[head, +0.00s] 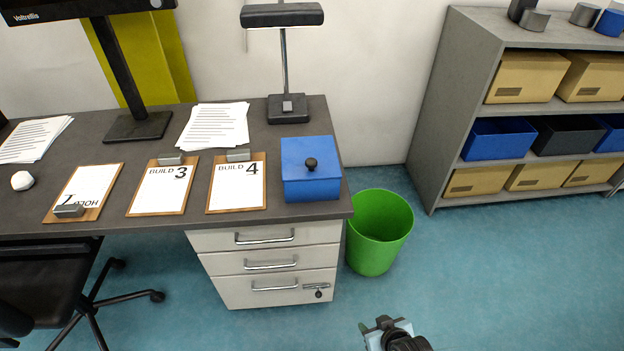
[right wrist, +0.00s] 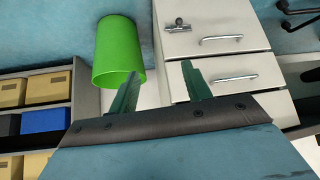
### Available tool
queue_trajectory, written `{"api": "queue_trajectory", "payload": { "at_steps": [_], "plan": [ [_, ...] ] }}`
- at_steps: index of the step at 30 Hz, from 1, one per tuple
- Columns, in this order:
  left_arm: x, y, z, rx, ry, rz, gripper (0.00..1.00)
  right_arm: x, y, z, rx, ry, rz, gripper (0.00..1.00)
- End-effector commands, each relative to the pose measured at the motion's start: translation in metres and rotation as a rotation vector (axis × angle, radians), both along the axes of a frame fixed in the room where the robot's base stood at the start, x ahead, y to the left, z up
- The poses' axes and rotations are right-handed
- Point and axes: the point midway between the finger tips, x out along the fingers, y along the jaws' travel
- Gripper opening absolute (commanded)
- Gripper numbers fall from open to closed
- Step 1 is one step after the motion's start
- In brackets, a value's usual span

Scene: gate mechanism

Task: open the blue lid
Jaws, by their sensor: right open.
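The blue lid (head: 298,150) lies flat on a square blue box (head: 313,189) at the right end of the desk. A round black knob (head: 311,164) stands on the lid. The lid looks closed, and the inside of the box is hidden. My right gripper (head: 374,324) is low at the bottom of the head view, over the floor in front of the desk and well apart from the box. In the right wrist view its two green fingers (right wrist: 160,84) are spread with nothing between them. The box does not show there. My left gripper is in neither view.
A grey desk (head: 260,222) carries clipboards (head: 236,183), papers and a lamp (head: 285,105) behind the box. Drawers (head: 268,265) are below it. A green bin (head: 378,232) stands beside the desk. A shelf (head: 448,110) is at the right.

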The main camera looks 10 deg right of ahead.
Motion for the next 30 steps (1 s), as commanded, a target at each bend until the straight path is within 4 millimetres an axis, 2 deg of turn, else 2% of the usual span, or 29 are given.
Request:
{"api": "queue_trajectory", "payload": {
  "at_steps": [1, 3, 5, 6, 8, 9, 10, 12, 15, 18, 20, 25, 30],
  "plan": [
    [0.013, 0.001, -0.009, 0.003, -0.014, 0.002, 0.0, 0.039, 0.009, 0.012, 0.024, -0.09, 0.008, 0.49],
    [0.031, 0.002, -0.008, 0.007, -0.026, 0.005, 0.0, 0.087, 0.022, 0.046, 0.061, -0.213, 0.022, 0.49],
    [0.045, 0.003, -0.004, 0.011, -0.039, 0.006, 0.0, 0.123, 0.034, 0.081, 0.096, -0.325, 0.037, 0.49],
    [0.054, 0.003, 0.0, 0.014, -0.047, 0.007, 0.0, 0.143, 0.041, 0.107, 0.117, -0.397, 0.049, 0.49],
    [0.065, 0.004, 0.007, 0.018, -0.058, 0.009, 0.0, 0.167, 0.052, 0.146, 0.151, -0.501, 0.069, 0.49],
    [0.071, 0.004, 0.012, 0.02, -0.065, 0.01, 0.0, 0.178, 0.058, 0.171, 0.171, -0.566, 0.083, 0.49],
    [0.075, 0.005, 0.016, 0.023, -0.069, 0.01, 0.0, 0.184, 0.063, 0.189, 0.186, -0.611, 0.094, 0.49],
    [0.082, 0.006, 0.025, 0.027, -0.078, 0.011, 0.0, 0.193, 0.072, 0.227, 0.215, -0.702, 0.116, 0.49],
    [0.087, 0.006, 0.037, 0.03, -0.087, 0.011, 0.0, 0.196, 0.08, 0.268, 0.246, -0.795, 0.142, 0.49],
    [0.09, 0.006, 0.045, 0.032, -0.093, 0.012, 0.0, 0.196, 0.085, 0.292, 0.263, -0.847, 0.158, 0.49],
    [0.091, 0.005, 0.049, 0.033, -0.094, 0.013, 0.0, 0.196, 0.086, 0.298, 0.267, -0.86, 0.162, 0.49],
    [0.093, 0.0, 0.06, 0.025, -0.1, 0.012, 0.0, 0.21, 0.092, 0.301, 0.269, -0.865, 0.162, 0.49],
    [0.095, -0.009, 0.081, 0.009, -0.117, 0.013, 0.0, 0.237, 0.103, 0.3, 0.271, -0.865, 0.162, 0.49]
  ]
}}
